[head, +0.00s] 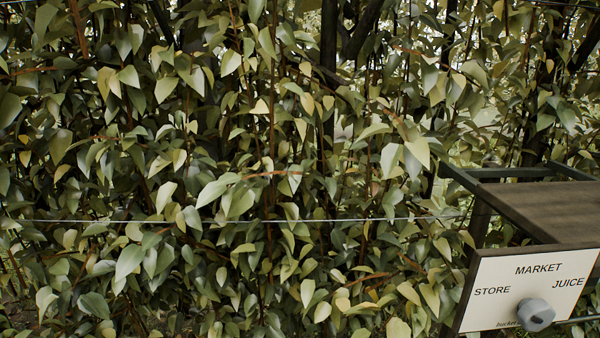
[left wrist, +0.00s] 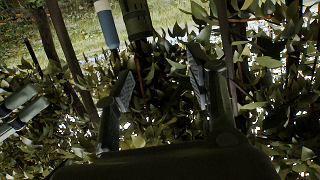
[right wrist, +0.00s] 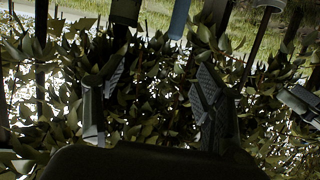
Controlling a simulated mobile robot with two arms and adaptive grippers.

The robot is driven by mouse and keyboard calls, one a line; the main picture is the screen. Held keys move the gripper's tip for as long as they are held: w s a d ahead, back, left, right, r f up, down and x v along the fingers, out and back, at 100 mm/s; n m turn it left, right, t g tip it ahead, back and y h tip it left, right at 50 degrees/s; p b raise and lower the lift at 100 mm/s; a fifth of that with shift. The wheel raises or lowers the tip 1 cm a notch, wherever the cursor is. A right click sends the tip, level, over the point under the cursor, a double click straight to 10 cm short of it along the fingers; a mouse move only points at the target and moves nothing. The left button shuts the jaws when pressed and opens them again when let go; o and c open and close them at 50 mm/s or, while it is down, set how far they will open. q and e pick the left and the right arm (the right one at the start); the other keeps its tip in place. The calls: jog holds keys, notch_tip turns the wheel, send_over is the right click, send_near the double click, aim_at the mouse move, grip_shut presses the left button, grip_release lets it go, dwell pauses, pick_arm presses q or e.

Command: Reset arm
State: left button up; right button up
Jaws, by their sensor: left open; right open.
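My left gripper (left wrist: 160,92) shows in the left wrist view with its two fingers spread apart. It is open, and only leaves show between the fingers. My right gripper (right wrist: 160,85) shows in the right wrist view, also open, with leaves and no held object between its fingers. Neither gripper shows in the head view. I can make out no pear among the leaves (head: 240,190) in the head view.
Dense foliage on thin stems fills most of the head view, with a wire (head: 330,219) across it. At the right stands a frame with a brown board (head: 555,212) and a white sign (head: 525,285) reading MARKET, STORE and JUICE, with a grey knob (head: 535,314).

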pick_arm(q)
jog(key=s+a+f+g+y+p, duration=0.1)
jog(key=s+a+f+g+p, duration=0.2)
jog(key=s, duration=0.8)
jog(key=s+a+f+g+y+p, duration=0.1)
jog(key=s+a+f+g+p, duration=0.3)
jog(key=s, duration=0.8)
jog(key=s+a+f+g+y+p, duration=0.1)
jog(key=s+a+f+g+p, duration=0.2)
jog(key=s, duration=0.9)
notch_tip(320, 180, down, 3)
jog(key=g+p, duration=0.3)
jog(key=shift+a+r+n+y, duration=0.2)
jog(key=shift+n+y, duration=0.1)
jog(key=shift+y, duration=0.1)
pick_arm(e)
jog(key=s+d+f+g+h, duration=0.1)
jog(key=s+d+f+g, duration=0.2)
jog(key=s, duration=0.8)
jog(key=s+d+f+g+h, duration=0.1)
jog(key=s+d+f+g, duration=0.3)
jog(key=s, duration=0.8)
jog(key=s+d+f+g+h, duration=0.1)
jog(key=s+d+f+g, duration=0.2)
jog(key=s, duration=0.9)
notch_tip(320, 180, down, 3)
jog(key=g, duration=0.3)
jog(key=shift+d+r+m+h, duration=0.2)
jog(key=shift+m+h, duration=0.1)
jog(key=shift+h, duration=0.1)
